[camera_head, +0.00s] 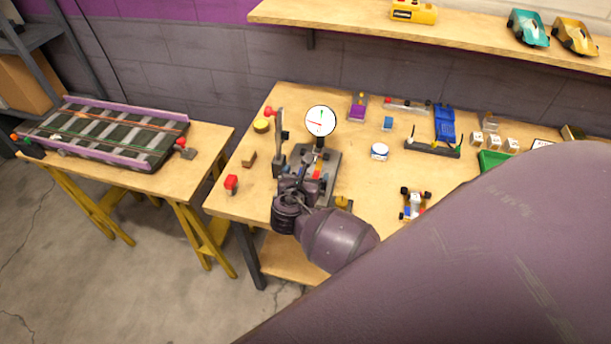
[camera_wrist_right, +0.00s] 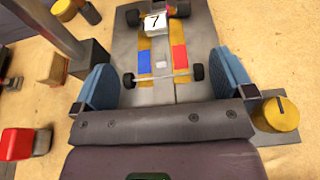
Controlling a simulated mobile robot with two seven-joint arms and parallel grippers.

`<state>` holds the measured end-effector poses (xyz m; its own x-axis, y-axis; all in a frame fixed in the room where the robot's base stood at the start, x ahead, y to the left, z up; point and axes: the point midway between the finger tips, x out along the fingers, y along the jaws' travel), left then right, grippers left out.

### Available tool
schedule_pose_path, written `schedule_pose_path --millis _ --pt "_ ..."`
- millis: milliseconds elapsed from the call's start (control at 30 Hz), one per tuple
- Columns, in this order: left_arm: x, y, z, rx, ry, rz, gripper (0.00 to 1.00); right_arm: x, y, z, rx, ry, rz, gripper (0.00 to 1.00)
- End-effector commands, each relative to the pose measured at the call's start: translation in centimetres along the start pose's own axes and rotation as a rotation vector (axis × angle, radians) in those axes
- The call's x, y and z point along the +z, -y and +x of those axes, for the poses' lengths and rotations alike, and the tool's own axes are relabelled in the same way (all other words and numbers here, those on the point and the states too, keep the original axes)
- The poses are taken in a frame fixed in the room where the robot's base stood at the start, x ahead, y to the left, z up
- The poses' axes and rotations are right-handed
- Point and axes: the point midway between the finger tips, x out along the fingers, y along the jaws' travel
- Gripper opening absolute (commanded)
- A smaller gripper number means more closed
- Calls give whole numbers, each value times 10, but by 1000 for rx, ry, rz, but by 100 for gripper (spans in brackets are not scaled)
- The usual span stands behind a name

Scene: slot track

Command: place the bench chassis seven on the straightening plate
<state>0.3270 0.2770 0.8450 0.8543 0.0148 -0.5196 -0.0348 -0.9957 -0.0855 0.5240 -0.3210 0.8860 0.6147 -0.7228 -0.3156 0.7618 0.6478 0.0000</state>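The bench chassis seven (camera_wrist_right: 158,60), with a white "7" plate, yellow rails, blue and red blocks and black wheels, lies on the grey straightening plate (camera_wrist_right: 207,40) in the right wrist view. In the head view the plate (camera_head: 331,158) is at the table's left part, with the chassis mostly hidden by my gripper. My right gripper (camera_wrist_right: 163,76) is open, its blue finger pads on either side of the rear wheels with small gaps. In the head view my right gripper (camera_head: 301,180) is over the plate's near end. My left gripper is not in view.
A dial gauge (camera_head: 320,121) stands at the plate, with a post (camera_head: 280,145) left of it. Another small chassis (camera_head: 413,204) lies to the right. A track section (camera_head: 175,125) rests on the left table.

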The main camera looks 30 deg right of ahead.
Motion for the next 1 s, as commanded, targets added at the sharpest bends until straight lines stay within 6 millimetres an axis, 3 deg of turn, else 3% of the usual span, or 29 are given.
schedule_pose_path --millis 300,700,1000 --pt "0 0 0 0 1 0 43 13 0 -4 1 2 3 100" --pt "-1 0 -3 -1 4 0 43 11 0 -80 2 -2 2 100" --pt "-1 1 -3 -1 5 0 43 12 0 -118 0 0 1 100"
